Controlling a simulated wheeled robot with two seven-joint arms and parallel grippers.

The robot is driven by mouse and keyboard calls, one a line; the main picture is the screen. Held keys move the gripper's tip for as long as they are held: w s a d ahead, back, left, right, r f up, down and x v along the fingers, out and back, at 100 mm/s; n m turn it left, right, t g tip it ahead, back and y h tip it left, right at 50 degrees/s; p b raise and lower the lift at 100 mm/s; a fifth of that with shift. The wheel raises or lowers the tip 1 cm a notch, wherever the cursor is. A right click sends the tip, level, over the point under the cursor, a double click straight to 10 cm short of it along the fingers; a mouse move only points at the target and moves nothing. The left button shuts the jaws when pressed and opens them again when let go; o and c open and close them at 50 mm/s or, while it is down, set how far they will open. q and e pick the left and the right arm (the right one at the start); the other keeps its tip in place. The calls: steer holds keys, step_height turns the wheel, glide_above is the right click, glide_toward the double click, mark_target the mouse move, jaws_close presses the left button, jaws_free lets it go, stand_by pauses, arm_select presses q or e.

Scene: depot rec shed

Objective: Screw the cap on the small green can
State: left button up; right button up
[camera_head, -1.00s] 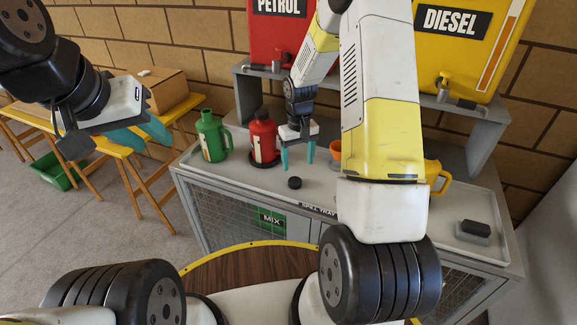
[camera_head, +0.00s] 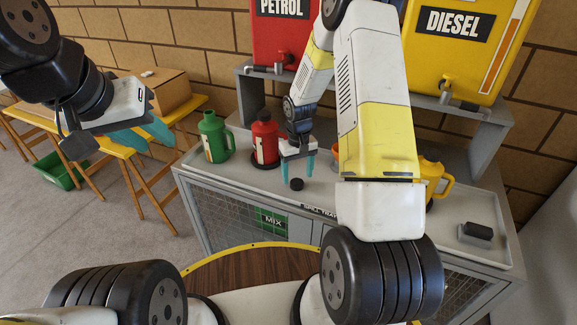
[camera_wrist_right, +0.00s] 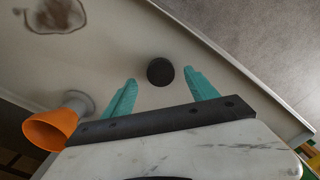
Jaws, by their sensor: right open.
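The small green can (camera_head: 214,137) stands upright on the grey bench, left of a red can; its top shows green. A round black cap (camera_head: 296,184) lies on the bench near the front edge, right of the cans. My right gripper (camera_head: 298,176) points down over the cap, open. In the right wrist view the cap (camera_wrist_right: 160,71) sits between the two teal fingertips, with a gap on each side. My left gripper (camera_head: 144,136) is off to the left of the bench, away from the cans, its teal fingers apart and empty.
The dark-capped red can (camera_head: 265,140) stands close beside the green can. An orange funnel (camera_wrist_right: 50,128) is near my right gripper. A yellow jug (camera_head: 436,179) and a black block (camera_head: 478,230) are further right. Petrol (camera_head: 281,35) and diesel (camera_head: 455,50) tanks stand on the shelf behind.

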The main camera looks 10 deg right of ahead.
mark_target(297, 184)
steer(key=shift+f, duration=1.45)
steer(key=shift+a, duration=0.1)
steer(key=c, duration=1.4)
